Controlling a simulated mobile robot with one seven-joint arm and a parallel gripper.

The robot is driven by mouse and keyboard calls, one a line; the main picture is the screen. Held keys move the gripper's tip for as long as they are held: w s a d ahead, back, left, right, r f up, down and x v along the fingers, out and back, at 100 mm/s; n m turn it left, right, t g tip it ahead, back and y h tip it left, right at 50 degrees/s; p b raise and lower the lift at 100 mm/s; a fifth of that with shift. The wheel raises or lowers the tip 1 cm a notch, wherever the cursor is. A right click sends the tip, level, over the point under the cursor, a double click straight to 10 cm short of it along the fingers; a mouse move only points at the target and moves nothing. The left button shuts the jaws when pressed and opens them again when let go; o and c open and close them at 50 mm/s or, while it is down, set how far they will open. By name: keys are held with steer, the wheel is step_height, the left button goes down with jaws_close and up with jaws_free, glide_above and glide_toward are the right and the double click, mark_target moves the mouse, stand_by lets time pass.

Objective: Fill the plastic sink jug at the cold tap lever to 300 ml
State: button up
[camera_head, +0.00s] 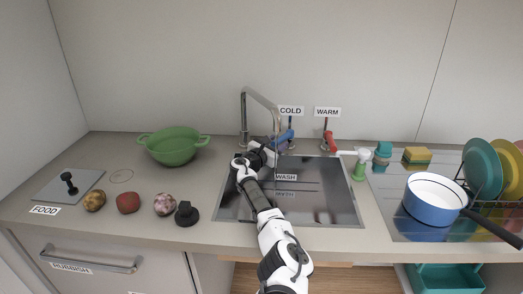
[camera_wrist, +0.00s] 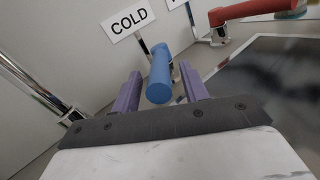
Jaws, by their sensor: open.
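The cold tap lever is a blue handle (camera_head: 285,136) under the COLD sign, right of the tall steel spout (camera_head: 243,112). My gripper (camera_head: 275,146) reaches over the sink to this lever. In the wrist view the blue lever (camera_wrist: 159,75) lies between the two purple fingers of my open gripper (camera_wrist: 160,72), with its rounded end towards the camera. Gaps show on both sides of it. The sink basin (camera_head: 330,200) lies under my arm, which covers part of it. I cannot make out a jug in either view.
The red warm lever (camera_head: 328,140) stands close on the right; it also shows in the wrist view (camera_wrist: 245,12). A green colander (camera_head: 172,146) and vegetables stand left. A soap bottle (camera_head: 361,165), blue pan (camera_head: 432,204) and dish rack stand right.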

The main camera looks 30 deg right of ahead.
steer(key=p+v, duration=0.5)
steer(key=v, duration=0.7)
steer(key=shift+a, duration=0.15)
